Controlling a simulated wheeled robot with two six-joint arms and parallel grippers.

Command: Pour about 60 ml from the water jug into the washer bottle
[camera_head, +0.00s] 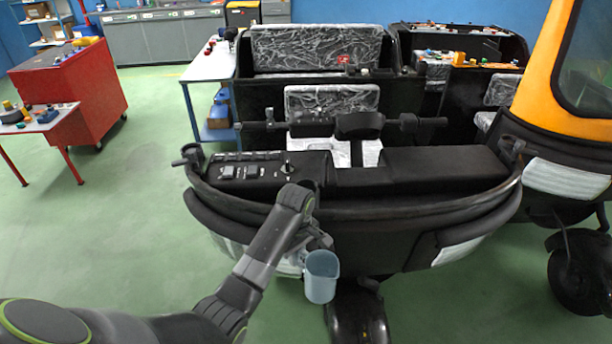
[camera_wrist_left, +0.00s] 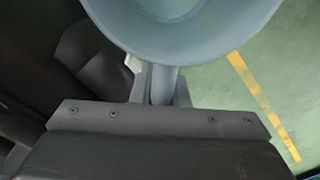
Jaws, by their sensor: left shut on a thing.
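The water jug (camera_head: 321,279) is a pale blue-grey, open-topped vessel, held in front of the rickshaw's dark front, above the front wheel. It looks close to upright in the head view. My left gripper (camera_head: 316,242) is at the jug's upper back side. In the left wrist view the jug's round body (camera_wrist_left: 185,35) fills the top, and my left gripper (camera_wrist_left: 163,92) is shut on its handle. I cannot make out the water level. I cannot pick out the washer bottle in either view. My right gripper is not in view.
The black rickshaw body (camera_head: 420,210) with its dashboard and handlebar (camera_head: 360,124) stands just beyond the jug. A front wheel (camera_head: 358,318) is below. A red cabinet (camera_head: 70,95) and small tables stand left. The green floor (camera_head: 130,210) at left is clear.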

